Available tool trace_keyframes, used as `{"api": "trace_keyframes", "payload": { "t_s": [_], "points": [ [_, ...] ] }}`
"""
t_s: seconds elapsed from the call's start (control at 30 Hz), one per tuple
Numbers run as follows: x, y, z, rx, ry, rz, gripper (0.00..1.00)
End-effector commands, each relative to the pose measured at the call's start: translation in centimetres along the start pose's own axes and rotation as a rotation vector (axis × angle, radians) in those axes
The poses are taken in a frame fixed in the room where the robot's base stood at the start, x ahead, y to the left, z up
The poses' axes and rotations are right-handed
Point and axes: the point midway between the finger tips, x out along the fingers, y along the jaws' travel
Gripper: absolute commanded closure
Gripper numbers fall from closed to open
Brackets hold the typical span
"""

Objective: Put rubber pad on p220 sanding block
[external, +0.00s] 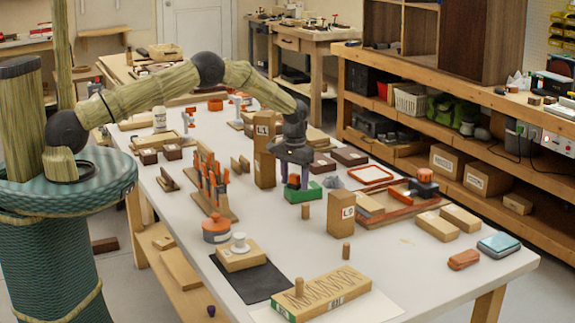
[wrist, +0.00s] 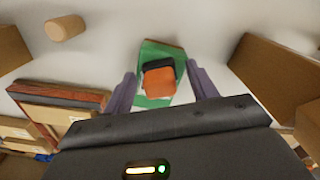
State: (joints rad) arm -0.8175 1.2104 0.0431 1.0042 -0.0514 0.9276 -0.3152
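My gripper (wrist: 162,88) points down over a green block (wrist: 152,103) on the white table. A smaller orange piece (wrist: 160,82) with a dark edge shows on the green block, between my two purple-grey fingers. The fingers are apart and I see a gap on each side of the orange piece, so they do not appear to grip it. In the external view, my gripper (external: 296,186) is just above the green block (external: 304,198). I cannot read a P220 mark on anything, and cannot tell which piece is the rubber pad.
A tall wooden block marked L1 (external: 264,155) stands close left of my gripper. A wooden tray (external: 405,210) lies to the right.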

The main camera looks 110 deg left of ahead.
Motion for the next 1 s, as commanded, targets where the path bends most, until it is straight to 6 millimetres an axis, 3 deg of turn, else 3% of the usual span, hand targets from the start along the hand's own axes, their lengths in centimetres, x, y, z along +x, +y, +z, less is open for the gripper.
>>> {"api": "trace_keyframes", "payload": {
  "t_s": [0.43,1.0],
  "points": [
    [-1.1,0.0,-0.1,0.0,0.003,0.001,0.43],
    [-11.2,0.0,0.0,0.0,0.002,0.001,0.43]
  ]
}}
